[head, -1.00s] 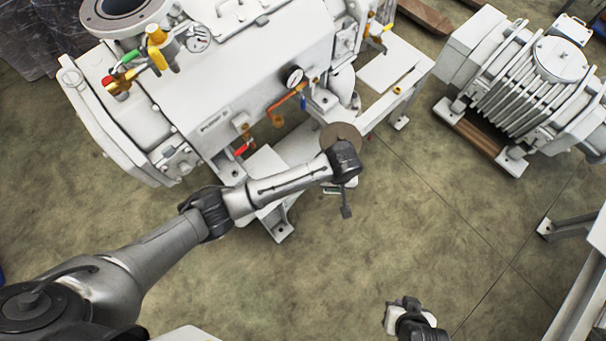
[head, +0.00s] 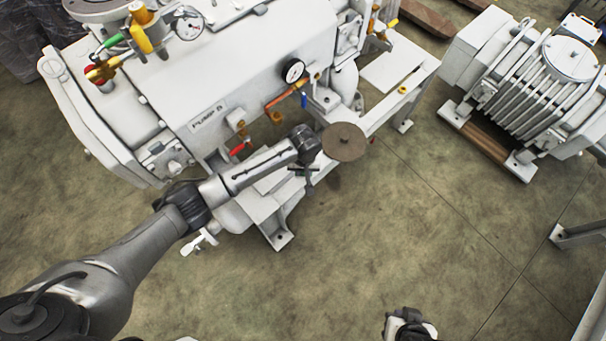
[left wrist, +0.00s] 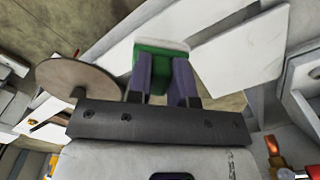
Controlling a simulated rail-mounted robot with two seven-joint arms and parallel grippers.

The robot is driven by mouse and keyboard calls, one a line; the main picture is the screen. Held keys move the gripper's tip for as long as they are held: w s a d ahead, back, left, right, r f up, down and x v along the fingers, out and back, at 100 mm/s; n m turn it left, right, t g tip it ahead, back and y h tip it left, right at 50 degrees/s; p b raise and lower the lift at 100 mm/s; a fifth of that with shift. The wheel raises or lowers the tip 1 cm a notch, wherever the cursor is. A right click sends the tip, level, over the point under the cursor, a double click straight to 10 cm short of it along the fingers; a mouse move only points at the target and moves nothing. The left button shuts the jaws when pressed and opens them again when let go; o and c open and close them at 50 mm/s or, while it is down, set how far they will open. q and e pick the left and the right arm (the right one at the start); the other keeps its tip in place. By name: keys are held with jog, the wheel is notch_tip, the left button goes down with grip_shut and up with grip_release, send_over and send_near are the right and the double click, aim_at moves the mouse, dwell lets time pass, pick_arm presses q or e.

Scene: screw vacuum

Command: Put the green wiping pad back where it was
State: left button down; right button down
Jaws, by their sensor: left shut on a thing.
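The green wiping pad (left wrist: 162,46), with a white edge, is between the fingers of my left gripper (left wrist: 162,72) in the left wrist view. The gripper is shut on it. In the head view my left gripper (head: 305,170) hangs below the wrist, over the front edge of the pump base, and the pad is hidden there. In the wrist view a pale flat plate (left wrist: 245,45) lies behind and to the right of the pad; I cannot tell if they touch. My right gripper (head: 408,326) is at the bottom edge, partly cut off; its opening is unclear.
A round brown disc (head: 344,142) is just right of my left wrist and also shows in the wrist view (left wrist: 78,78). The white pump (head: 250,80), with a gauge (head: 293,71) and valves, stands behind. A finned motor unit (head: 550,75) is at right. The middle floor is clear.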

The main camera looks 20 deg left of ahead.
aim_at(303, 174)
pick_arm(q)
jog(key=shift+a+f, duration=0.15)
jog(key=shift+f, duration=0.1)
notch_tip(303, 174, down, 4)
jog(key=b, duration=0.3)
jog(key=shift+r, duration=0.15)
jog(key=shift+w, duration=0.1)
jog(key=c, duration=1)
grip_release()
